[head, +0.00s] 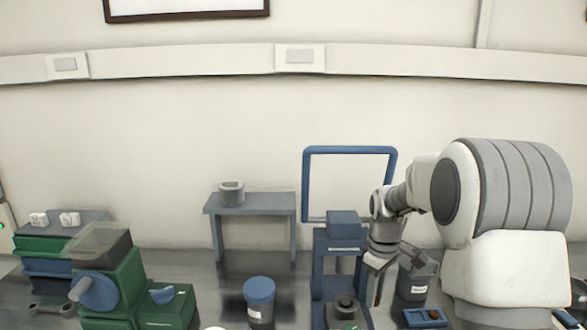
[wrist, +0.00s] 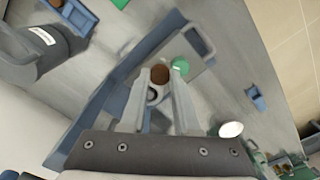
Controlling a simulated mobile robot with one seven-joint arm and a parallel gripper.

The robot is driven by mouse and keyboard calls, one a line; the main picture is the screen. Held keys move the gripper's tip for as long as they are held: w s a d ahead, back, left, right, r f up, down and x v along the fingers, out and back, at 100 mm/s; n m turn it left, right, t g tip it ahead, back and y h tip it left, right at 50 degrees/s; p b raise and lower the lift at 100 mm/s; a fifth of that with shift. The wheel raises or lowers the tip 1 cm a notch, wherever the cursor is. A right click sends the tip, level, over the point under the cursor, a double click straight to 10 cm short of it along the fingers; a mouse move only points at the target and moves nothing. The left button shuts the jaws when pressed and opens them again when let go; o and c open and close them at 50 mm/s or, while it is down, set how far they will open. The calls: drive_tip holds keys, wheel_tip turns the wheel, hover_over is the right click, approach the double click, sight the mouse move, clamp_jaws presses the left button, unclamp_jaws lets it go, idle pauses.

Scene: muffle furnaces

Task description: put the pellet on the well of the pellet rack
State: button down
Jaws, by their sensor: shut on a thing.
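My gripper (head: 377,288) hangs at the right of the blue press in the head view. In the wrist view its two fingers (wrist: 162,88) are close together, with the brown round pellet (wrist: 160,74) at their tips. The pellet appears held above the bench, over or near the press. The pellet rack (head: 425,318) is a small blue block on the bench, to the right of my gripper in the head view. It shows cut off at the top left of the wrist view (wrist: 82,17), with a brown disc at its edge. Its wells are too small to tell clearly.
The blue press (head: 318,262) stands left of my gripper, with a dark die (head: 345,305) on its base. A labelled grey tub (head: 418,277) stands behind the rack. A blue-lidded jar (head: 260,291), green machine (head: 118,284) and grey stand (head: 250,203) are further left.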

drive_tip(key=s+a+f+m, duration=0.3)
drive_tip(key=a+m, duration=0.1)
drive_tip(key=m, duration=0.4)
drive_tip(key=shift+s+a+p, duration=0.15)
drive_tip(key=shift+a+p, duration=0.25)
drive_tip(key=shift+f, duration=0.1)
